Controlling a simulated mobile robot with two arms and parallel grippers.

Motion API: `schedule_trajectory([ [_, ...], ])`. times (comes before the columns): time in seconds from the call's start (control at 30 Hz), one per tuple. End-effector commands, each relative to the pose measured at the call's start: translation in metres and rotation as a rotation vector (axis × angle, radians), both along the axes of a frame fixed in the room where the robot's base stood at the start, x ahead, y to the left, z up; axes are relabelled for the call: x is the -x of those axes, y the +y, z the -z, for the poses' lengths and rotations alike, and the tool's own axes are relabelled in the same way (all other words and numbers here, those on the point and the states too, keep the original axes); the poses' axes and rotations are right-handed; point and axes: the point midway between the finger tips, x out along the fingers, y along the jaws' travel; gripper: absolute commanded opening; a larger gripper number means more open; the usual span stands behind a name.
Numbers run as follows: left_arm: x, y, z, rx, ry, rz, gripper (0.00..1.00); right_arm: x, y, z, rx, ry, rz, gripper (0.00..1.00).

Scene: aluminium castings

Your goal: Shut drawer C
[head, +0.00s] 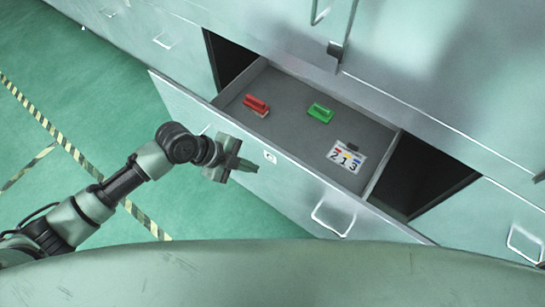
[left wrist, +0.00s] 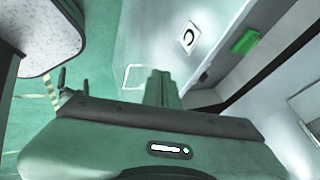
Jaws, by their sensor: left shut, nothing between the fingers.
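Drawer C (head: 295,186) stands pulled out of the grey-green cabinet, its inside showing from above. Its front panel bears a small white label with a C (head: 270,157), which also shows in the left wrist view (left wrist: 188,37). A wire handle (head: 333,220) sits on the right part of the front; another, at the left, is partly hidden by my arm. My left gripper (head: 250,167) is shut and empty, its fingers near the middle of the drawer front, just below the label. I cannot tell whether they touch the panel. My right gripper is not in view.
In the drawer lie a red block-like item (head: 257,104), a green one (head: 320,113) and a white card marked 213 (head: 346,157). Dark openings flank the drawer. The green floor (head: 90,110) with striped tape is clear at left. A pale curved surface (head: 250,275) crosses the bottom.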

Motion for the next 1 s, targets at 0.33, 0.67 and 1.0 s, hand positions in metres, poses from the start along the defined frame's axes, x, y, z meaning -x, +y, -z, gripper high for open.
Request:
schedule_trajectory([
  [0.33,-0.014,-0.045,0.056,0.003,0.0,-0.004,0.0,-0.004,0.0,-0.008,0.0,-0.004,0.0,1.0],
  [0.67,-0.043,-0.063,0.055,0.001,-0.001,-0.003,0.0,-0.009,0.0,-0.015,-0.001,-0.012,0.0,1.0],
  [1.0,-0.044,-0.064,0.055,0.001,-0.001,-0.003,0.0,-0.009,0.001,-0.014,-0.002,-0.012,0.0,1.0],
])
